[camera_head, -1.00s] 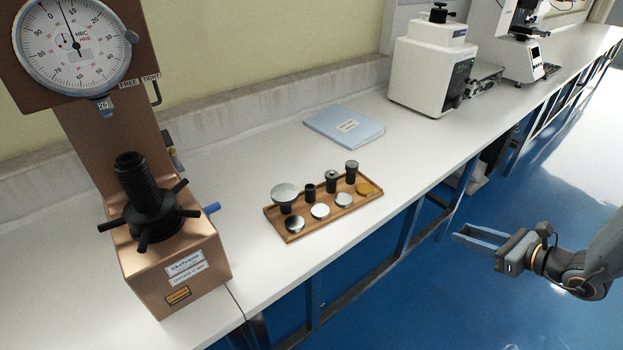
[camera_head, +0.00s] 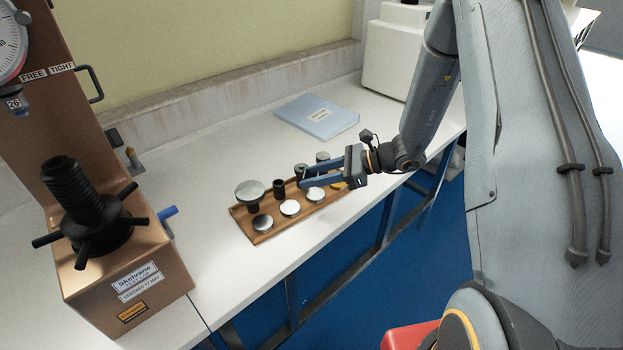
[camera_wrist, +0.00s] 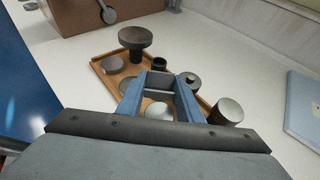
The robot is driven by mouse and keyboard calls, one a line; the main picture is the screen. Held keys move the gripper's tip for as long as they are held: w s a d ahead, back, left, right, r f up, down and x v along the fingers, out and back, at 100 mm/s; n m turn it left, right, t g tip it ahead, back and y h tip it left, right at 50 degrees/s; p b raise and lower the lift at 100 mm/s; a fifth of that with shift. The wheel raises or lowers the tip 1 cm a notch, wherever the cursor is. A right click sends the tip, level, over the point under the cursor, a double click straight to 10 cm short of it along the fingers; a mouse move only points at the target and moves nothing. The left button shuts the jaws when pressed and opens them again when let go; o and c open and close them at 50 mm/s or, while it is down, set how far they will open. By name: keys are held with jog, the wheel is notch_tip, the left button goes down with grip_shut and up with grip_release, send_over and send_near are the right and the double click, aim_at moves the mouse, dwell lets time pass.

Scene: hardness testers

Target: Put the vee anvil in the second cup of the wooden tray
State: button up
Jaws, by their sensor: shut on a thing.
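My gripper (camera_head: 301,184) is low over the wooden tray (camera_head: 262,238), reaching in from the right. In the wrist view my gripper (camera_wrist: 158,82) has its two blue fingers closed on a small grey-blue piece, the vee anvil (camera_wrist: 159,78), held between the tips. Its notch cannot be made out. Just beyond it stands the second cup (camera_wrist: 159,63), black, upright and hollow at the top; it also shows left of the fingertips in the head view (camera_head: 279,188). The anvil appears apart from this cup.
A wide disc anvil (camera_head: 250,190) stands in the first cup. Round discs (camera_head: 290,208) line the tray's front. A copper hardness tester (camera_head: 130,275) stands left, a blue folder (camera_head: 318,117) behind.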

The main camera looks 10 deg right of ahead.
jog(key=shift+w+a, duration=0.15)
jog(key=shift+a, duration=0.6)
jog(key=shift+w+a, duration=0.1)
jog(key=shift+a, duration=0.6)
jog(key=shift+w+a+f+b, duration=0.1)
jog(key=shift+w+a+b, duration=0.15)
jog(key=shift+a, duration=0.75)
jog(key=shift+w+a+r+b, duration=0.15)
jog(key=shift+w+a, duration=0.25)
jog(key=shift+a, duration=0.65)
jog(key=shift+w+a+f+b, duration=0.2)
jog(key=shift+w+a, duration=0.1)
jog(key=shift+a, duration=0.7)
jog(key=shift+f+b, duration=0.4)
jog(key=shift+f, duration=0.25)
jog(key=o, duration=1.1)
jog(key=shift+d, duration=0.1)
jog(key=shift+c, duration=0.2)
jog(key=shift+s, duration=0.1)
jog(key=shift+c, duration=1.2)
